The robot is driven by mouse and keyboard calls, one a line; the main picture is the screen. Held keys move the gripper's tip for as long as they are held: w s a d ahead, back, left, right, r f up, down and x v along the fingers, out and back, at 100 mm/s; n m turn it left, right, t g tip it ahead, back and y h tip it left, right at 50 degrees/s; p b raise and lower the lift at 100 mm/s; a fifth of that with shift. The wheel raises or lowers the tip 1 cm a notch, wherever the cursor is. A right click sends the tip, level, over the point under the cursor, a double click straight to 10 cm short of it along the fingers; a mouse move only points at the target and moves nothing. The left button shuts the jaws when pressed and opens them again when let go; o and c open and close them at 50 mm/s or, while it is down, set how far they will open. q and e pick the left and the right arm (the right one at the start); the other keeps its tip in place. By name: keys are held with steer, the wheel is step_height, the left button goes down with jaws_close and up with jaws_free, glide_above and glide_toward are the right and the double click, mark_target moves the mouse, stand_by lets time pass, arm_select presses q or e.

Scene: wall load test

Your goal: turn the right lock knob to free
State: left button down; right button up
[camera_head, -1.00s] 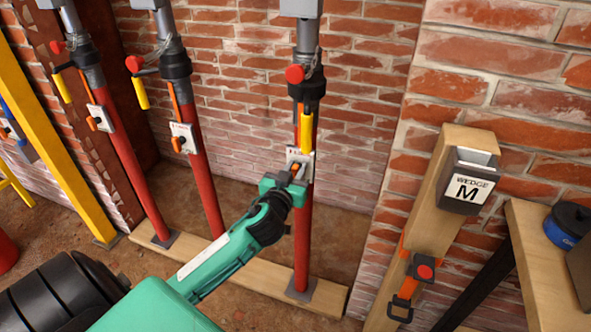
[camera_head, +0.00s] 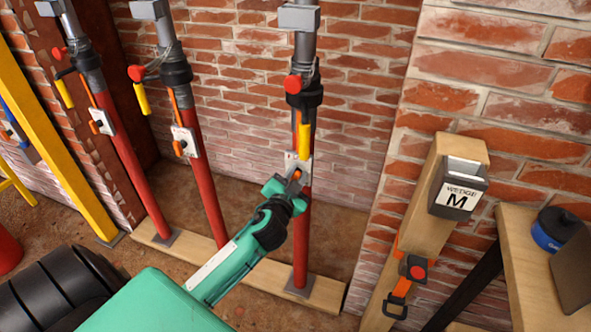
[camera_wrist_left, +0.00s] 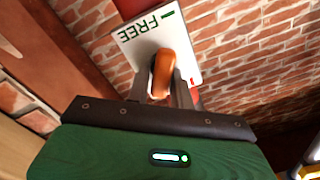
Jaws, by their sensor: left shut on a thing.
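The right lock knob (camera_wrist_left: 162,72) is orange and sits on a white plate on the right red prop (camera_head: 302,240). My left gripper (camera_head: 292,185) is at that plate, its two fingers shut on the knob, one finger on each side. In the left wrist view the plate (camera_wrist_left: 138,38) shows the green word FREE with a mark, and a bit of red lettering at its lower right. The gripper hides part of the plate and knob in the head view. My right gripper is not in view.
Two more red props with orange knobs stand to the left, the nearer being the middle prop (camera_head: 205,200). A wooden sole board (camera_head: 250,275) lies under them. At right are a wooden post with a wedge box (camera_head: 458,190) and a table (camera_head: 530,250).

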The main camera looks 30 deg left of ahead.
arm_select(q)
steer(key=m+p, duration=0.1)
steer(key=m, duration=0.1)
steer(key=m+p, duration=0.1)
steer(key=m, duration=0.1)
steer(key=m+p, duration=0.1)
steer(key=m, duration=0.1)
steer(key=shift+d+f, duration=0.25)
steer(key=m+p, duration=0.1)
steer(key=m, duration=0.2)
steer(key=shift+f, duration=0.2)
steer(key=shift+f+m, duration=0.2)
steer(key=shift+m, duration=0.9)
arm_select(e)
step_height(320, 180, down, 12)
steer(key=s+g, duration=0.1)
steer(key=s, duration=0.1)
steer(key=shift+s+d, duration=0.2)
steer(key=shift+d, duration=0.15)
arm_select(q)
steer(key=c, duration=1.4)
jaws_free()
steer(key=shift+o, duration=0.2)
steer(key=shift+s, duration=0.1)
